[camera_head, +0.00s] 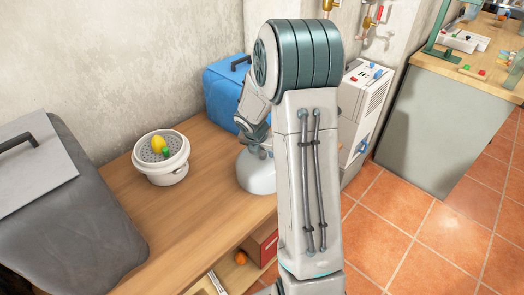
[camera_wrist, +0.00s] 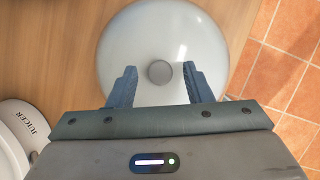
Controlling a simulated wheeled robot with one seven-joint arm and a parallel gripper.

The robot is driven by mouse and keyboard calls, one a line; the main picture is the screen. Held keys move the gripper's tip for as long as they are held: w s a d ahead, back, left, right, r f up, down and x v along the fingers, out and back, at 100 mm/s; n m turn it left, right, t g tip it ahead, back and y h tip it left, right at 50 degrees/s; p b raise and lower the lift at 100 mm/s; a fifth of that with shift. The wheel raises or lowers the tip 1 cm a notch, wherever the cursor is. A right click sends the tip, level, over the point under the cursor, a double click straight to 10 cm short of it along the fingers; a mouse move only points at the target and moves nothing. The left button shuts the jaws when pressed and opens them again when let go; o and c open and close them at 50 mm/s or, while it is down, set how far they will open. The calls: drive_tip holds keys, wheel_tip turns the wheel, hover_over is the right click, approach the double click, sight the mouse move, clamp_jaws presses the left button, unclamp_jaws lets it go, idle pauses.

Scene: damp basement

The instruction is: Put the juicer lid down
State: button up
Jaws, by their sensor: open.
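The juicer lid, a pale glossy dome with a round grey knob, appears to rest on the wooden bench near its right edge in the head view (camera_head: 257,175). In the wrist view the lid (camera_wrist: 160,30) fills the top middle. My gripper (camera_wrist: 158,82) is open, one finger on each side of the knob and apart from it. My arm hides part of the lid and most of the gripper in the head view. The white juicer (camera_head: 162,175) stands uncovered to the left, a yellow and a green fruit inside. Its labelled side (camera_wrist: 22,135) shows at lower left in the wrist view.
The wooden bench (camera_head: 190,215) is bare between the juicer and the lid. A blue box (camera_head: 222,95) stands behind the lid, and a large grey case (camera_head: 75,220) at left. A white machine (camera_head: 365,100) stands at right, beside the tiled floor (camera_head: 420,225).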

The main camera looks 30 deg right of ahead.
drive_tip(key=p+v, duration=0.2)
drive_tip(key=v, duration=0.9)
drive_tip(key=s+a+r+m+y, duration=0.1)
drive_tip(key=s+a+r+m, duration=0.1)
drive_tip(key=s+a+m, duration=0.2)
drive_tip(key=s+a+r+m+y, duration=0.1)
drive_tip(key=s+a+r+m, duration=0.2)
drive_tip(key=s+m, duration=0.7)
drive_tip(key=s+a+r+m+y, duration=0.1)
drive_tip(key=s+a+r+m, duration=0.2)
drive_tip(key=s+a+m, duration=0.2)
drive_tip(key=s+m, duration=0.3)
drive_tip(key=m, duration=0.4)
drive_tip(key=shift+a+m, duration=0.15)
drive_tip(key=shift+m, duration=0.15)
drive_tip(key=shift+s, duration=0.1)
